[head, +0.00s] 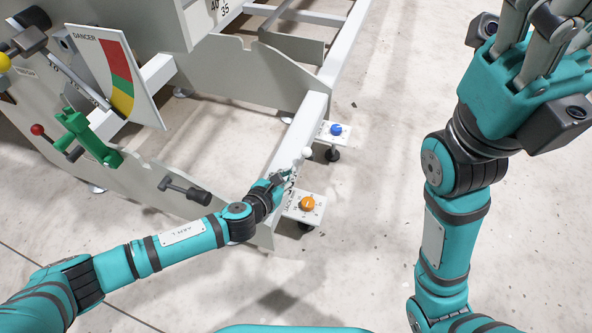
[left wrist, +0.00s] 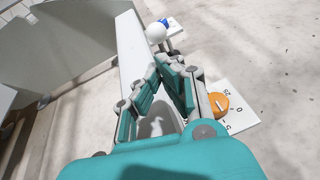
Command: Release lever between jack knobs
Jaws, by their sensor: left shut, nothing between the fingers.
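The lever shows as a white ball knob (head: 306,152) beside the pale beam, between the orange jack knob (head: 307,203) and the blue jack knob (head: 336,130). The white ball also shows in the left wrist view (left wrist: 156,33), just beyond the fingertips, with the orange knob (left wrist: 218,103) to the right. My left gripper (head: 289,177) is shut and empty beside the beam, on the near side of the ball. Its fingers converge in the left wrist view (left wrist: 161,70) and hide the lever's lower part. My right gripper (head: 535,45) is raised at the upper right, its fingertips out of view.
The white beam (head: 308,122) runs away beside both jack plates. The floor right of the jacks is clear.

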